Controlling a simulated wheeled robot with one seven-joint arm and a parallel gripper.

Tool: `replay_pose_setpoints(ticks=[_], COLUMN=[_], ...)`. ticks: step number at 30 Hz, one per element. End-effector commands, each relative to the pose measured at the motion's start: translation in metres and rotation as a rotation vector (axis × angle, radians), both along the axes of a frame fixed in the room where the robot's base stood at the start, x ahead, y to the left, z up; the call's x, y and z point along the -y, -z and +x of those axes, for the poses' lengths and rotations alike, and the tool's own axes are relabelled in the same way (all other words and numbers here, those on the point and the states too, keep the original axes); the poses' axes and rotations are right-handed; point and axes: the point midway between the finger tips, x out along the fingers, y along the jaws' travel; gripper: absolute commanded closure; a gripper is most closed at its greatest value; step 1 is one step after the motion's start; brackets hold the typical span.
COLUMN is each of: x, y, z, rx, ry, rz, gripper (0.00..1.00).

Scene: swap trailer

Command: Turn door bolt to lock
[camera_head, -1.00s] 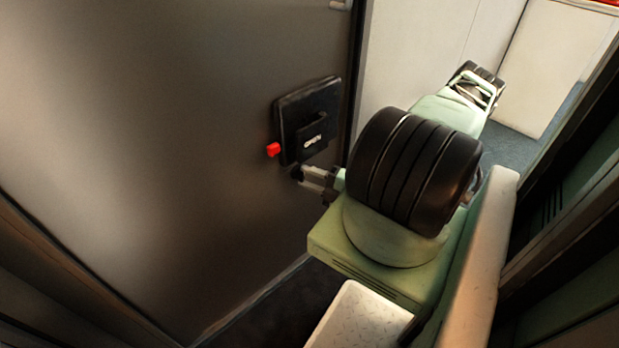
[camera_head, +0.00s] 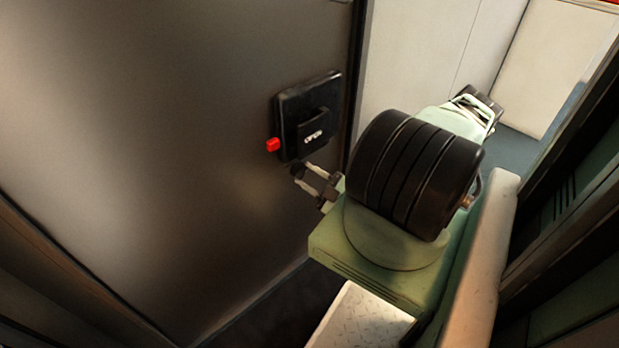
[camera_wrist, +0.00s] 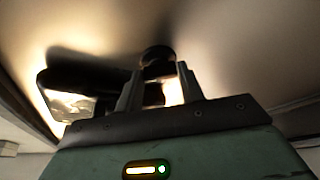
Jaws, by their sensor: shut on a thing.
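The door lock (camera_head: 308,115) is a flat black box on the dark grey door, with a red knob (camera_head: 273,144) on its left side. My gripper (camera_head: 304,178) is just below the lock's lower edge, its fingers reaching up-left to the door. In the wrist view my gripper (camera_wrist: 160,82) has its two fingers on either side of a dark round-ended bolt piece (camera_wrist: 157,55), and is shut on it. The black lock body (camera_wrist: 88,75) shows behind the left finger. The exact contact and the bolt's angle are hard to make out in shadow.
The grey door (camera_head: 150,150) fills the left side. Its edge is close right of the lock. A pale wall (camera_head: 420,50) stands beyond. My arm fills the middle right. A dark frame (camera_head: 570,150) is close on the right.

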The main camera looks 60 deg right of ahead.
Motion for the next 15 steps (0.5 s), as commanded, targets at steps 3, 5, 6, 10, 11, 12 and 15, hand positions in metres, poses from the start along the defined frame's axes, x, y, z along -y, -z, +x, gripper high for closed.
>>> replay_pose_setpoints(ticks=[3, 5, 6, 10, 11, 12, 15], x=[0.0012, 0.0013, 0.0013, 0.0013, 0.0013, 0.0012, 0.0011], y=[0.0019, 0.0018, 0.0018, 0.0018, 0.0018, 0.0019, 0.0018], z=[-0.0004, -0.0005, -0.0005, -0.0005, -0.0005, -0.0004, -0.0005], rx=[-0.003, -0.002, -0.002, -0.002, -0.003, -0.003, -0.002], ry=[0.003, 0.004, 0.004, 0.004, 0.004, 0.004, 0.004], rz=[0.009, 0.01, 0.01, 0.01, 0.01, 0.01, 0.01], gripper=[0.85, 0.85, 0.85, 0.85, 0.85, 0.85, 0.48])
